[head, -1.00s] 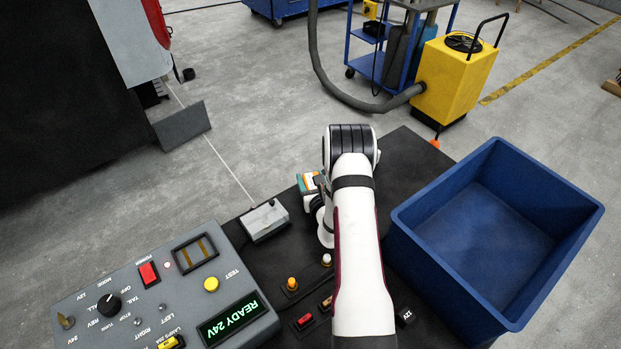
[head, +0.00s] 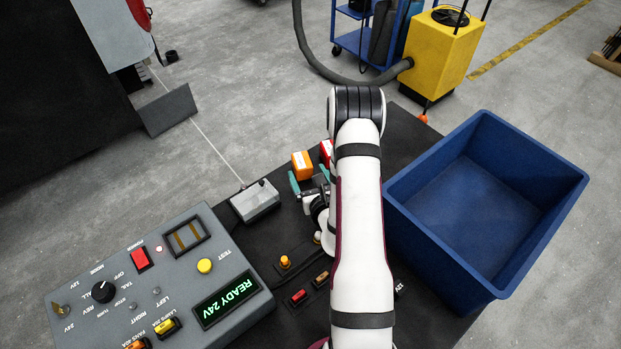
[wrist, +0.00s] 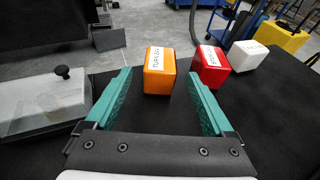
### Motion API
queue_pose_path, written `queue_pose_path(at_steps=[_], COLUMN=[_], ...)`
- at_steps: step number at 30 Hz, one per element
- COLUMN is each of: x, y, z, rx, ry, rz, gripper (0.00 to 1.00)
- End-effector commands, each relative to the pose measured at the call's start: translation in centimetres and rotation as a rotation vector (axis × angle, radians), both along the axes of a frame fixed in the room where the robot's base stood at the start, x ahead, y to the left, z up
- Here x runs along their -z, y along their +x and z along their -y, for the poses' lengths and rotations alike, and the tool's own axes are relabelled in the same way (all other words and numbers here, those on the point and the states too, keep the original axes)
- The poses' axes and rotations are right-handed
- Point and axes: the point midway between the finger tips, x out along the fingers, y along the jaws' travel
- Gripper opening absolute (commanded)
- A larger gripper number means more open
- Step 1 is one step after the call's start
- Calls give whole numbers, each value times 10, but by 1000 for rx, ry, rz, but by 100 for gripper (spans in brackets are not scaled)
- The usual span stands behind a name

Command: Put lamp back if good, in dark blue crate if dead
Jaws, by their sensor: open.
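An orange lamp (head: 302,165) with a white label stands on the dark table top. It also shows in the wrist view (wrist: 160,78), just beyond and between the fingertips. My gripper (wrist: 159,74), with teal fingers, is open and empty; it also shows in the head view (head: 309,178), on the near side of the lamp. The dark blue crate (head: 437,243) stands at the right and looks empty. The console (head: 150,285) at the left has a green display reading READY 24V (head: 226,301).
A red lamp (wrist: 210,68) and a white lamp (wrist: 247,57) stand right of the orange one. A small grey box with a black knob (head: 255,201) is left of my gripper. Small coloured parts (head: 298,297) lie nearer. My arm hides part of the table.

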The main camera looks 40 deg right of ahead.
Motion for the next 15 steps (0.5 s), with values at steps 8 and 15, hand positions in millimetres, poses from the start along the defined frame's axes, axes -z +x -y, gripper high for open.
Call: queue_pose_path(at_steps=[8, 15], x=[-9, -101], y=[-25, 32], z=[-10, -112], rx=[0, -456], ry=[0, -6], rz=[1, 173], gripper=[87, 87])
